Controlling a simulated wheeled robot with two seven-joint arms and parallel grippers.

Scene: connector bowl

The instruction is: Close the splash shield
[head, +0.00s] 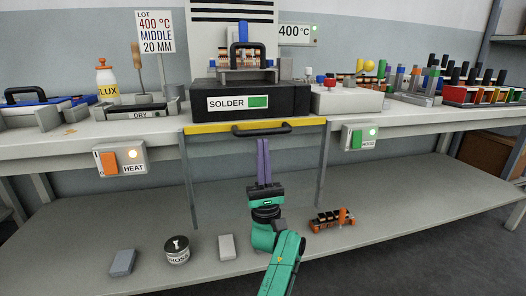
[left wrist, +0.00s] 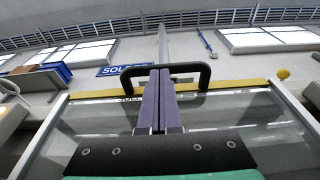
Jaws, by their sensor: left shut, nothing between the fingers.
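The splash shield is a clear panel (head: 222,165) with grey side rails and a yellow top edge (head: 205,128). It hangs down at the bench front, below the black solder unit (head: 225,88), and leaves that unit uncovered. Its black handle (head: 240,132) is on the yellow edge; it also shows in the left wrist view (left wrist: 182,68). My left gripper (head: 263,142) is shut and empty, its purple fingers pointing up just below the handle. In the left wrist view the fingertips (left wrist: 160,72) overlap the handle's middle; I cannot tell whether they touch. My right gripper is not in view.
A heat switch box (head: 132,168) and another switch box (head: 348,144) flank the shield. The lower shelf (head: 80,225) holds a grey block (head: 122,262), a round tin (head: 177,254), a light block (head: 227,246) and an orange-black part (head: 325,222). The flux bottle (head: 107,82) stands on the bench.

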